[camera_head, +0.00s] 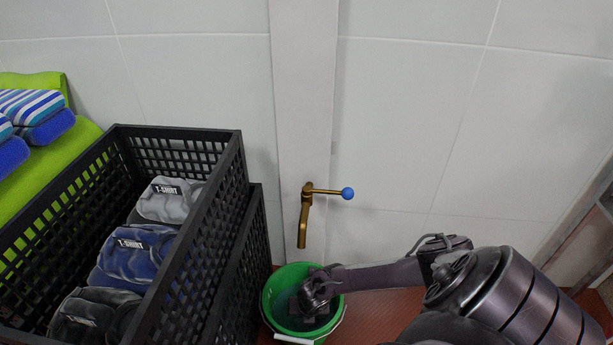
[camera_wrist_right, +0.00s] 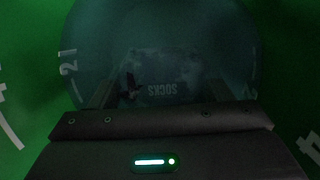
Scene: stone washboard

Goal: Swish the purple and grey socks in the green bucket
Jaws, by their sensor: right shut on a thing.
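The green bucket (camera_head: 336,323) stands below the tap, with bluish water in it. My right gripper (camera_head: 316,298) reaches down inside the bucket. In the right wrist view, the jaws are shut on a folded bundle of socks (camera_wrist_right: 158,70) with a "SOCKS" label, under or at the water. It is dim there, and the bundle looks greyish; I cannot tell whether it is the purple or the grey pair. The other pair does not show. The green bucket wall (camera_wrist_right: 25,95) with white scale marks surrounds the gripper. My left gripper is not in view.
A brass tap (camera_head: 304,225) with a blue knob (camera_head: 347,193) sits on a pillar above the bucket. A black crate (camera_head: 190,275) with folded T-shirts (camera_head: 135,255) stands close to the left.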

